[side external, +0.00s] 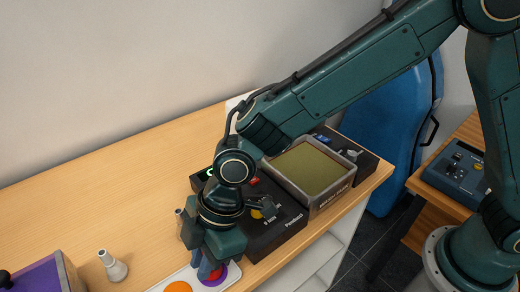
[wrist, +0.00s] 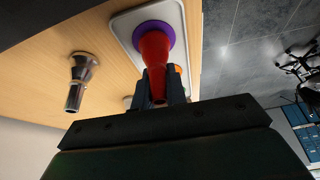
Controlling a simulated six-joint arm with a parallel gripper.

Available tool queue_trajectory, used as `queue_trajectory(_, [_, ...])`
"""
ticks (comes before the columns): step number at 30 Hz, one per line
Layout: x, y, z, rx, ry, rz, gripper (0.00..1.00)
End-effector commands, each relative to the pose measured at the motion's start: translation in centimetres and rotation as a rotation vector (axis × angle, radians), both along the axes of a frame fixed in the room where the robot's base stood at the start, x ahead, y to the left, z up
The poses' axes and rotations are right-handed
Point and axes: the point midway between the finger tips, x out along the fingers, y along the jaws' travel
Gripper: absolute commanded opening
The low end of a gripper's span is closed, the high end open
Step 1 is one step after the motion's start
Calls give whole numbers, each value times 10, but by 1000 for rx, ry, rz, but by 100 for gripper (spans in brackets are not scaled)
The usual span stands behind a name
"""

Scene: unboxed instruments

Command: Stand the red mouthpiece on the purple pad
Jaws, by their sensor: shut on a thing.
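The red mouthpiece (wrist: 154,50) is between the fingers of my gripper (wrist: 164,88), which is shut on it. Its wide end faces the purple pad (wrist: 153,27), and a purple rim shows around it. I cannot tell whether it touches the pad. In the side view my gripper (side external: 210,268) points down over the purple pad (side external: 219,274), and the fingers mostly hide the mouthpiece. The pad is on a white tray (side external: 158,286), along with an orange pad (side external: 178,288).
A pale grey mouthpiece (side external: 113,267) stands on the table left of the tray. A purple box (side external: 48,272) is at the lower left. Black instrument units (side external: 272,232) and a grey-rimmed bin (side external: 312,172) stand right of my gripper. The back left of the table is clear.

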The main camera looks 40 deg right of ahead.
Motion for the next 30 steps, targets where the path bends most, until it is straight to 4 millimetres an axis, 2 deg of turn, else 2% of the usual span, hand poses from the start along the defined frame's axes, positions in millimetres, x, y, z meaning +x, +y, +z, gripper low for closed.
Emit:
queue_trajectory(4, [0, 0, -3, 0, 0, 0, 0])
queue_trajectory(5, [0, 0, -3, 0, 0, 0, 16])
queue_trajectory(8, [0, 0, -3, 0, 0, 0, 35])
queue_trajectory(20, [0, 0, 0, 1, -1, 0, 35])
queue_trajectory(26, [0, -4, 11, 2, -2, -2, 35])
queue_trajectory(30, [0, -10, 26, 2, -2, -2, 35])
